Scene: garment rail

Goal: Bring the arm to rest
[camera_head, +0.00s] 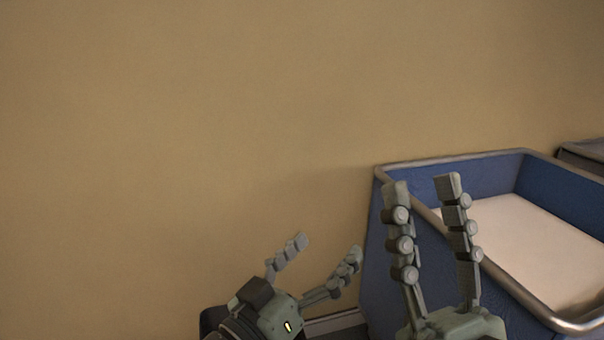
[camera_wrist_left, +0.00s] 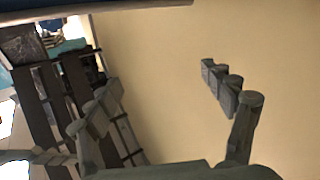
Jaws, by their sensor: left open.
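My left gripper (camera_head: 328,247) is low in the head view, in front of the tan wall. Its grey-green fingers are spread apart with nothing between them. In the left wrist view, the same gripper (camera_wrist_left: 161,84) shows its two fingers wide apart, with plain wall behind the gap. My right gripper (camera_head: 422,187) points upward to the right of it, in front of the blue bin as seen from the head. Its two fingers stand apart and empty. The two grippers are apart from each other.
A blue bin (camera_head: 374,285) with a metal rim and a pale inside stands at the right. The tan wall (camera_head: 180,130) fills the left and middle. Dark slatted structure (camera_wrist_left: 35,100) shows at the left of the wrist view, with a blue-edged bar along the top.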

